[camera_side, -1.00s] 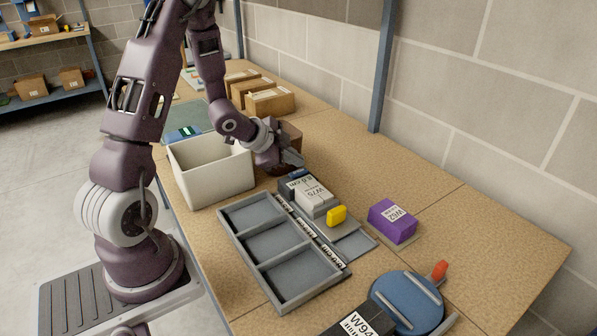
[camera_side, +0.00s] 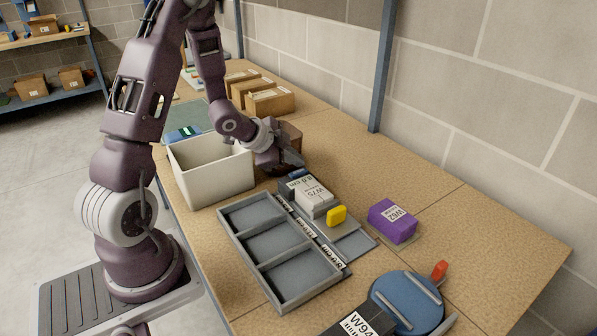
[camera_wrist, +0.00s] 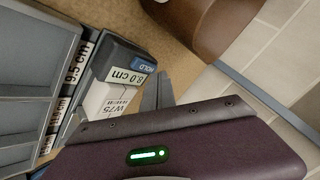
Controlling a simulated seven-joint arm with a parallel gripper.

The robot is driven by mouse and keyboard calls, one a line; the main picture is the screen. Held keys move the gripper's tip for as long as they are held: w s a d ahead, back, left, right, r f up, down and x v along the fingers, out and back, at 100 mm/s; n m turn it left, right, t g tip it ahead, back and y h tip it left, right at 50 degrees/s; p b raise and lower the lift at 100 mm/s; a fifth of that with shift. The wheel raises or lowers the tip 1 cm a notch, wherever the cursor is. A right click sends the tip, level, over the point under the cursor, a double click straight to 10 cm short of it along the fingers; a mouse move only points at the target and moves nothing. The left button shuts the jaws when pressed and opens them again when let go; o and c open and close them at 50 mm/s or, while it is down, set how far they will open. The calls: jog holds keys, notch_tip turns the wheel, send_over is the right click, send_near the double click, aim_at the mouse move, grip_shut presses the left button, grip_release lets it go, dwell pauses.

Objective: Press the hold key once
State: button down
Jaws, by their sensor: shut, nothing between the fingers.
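The hold key is a blue key (camera_wrist: 143,67) marked HOLD on a dark gauge head (camera_wrist: 118,58) whose display reads 8.0 cm. In the side view the blue key (camera_side: 299,174) shows at the far end of the gauge (camera_side: 287,188). A white box marked W75 (camera_side: 313,196) sits on the gauge, with a yellow block (camera_side: 337,215) at its near end. My gripper (camera_side: 298,163) is shut and empty, just beyond and above the key. In the wrist view its fingers (camera_wrist: 158,92) are beside the gauge head. I see no contact with the key.
A grey three-compartment tray (camera_side: 262,269) with size labels lies beside the gauge. A cream bin (camera_side: 174,160) and a brown object (camera_side: 290,132) stand near my gripper. A purple box (camera_side: 393,221) and a blue round turntable (camera_side: 405,300) are to the right.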

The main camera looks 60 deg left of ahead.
aim_at(295, 173)
jog(key=shift+f, duration=0.1)
jog(key=shift+f, duration=0.3)
jog(key=shift+f, duration=0.45)
dwell(0.5)
jog(key=shift+r, duration=0.85)
jog(key=shift+r, duration=0.1)
jog(key=shift+r, duration=2.45)
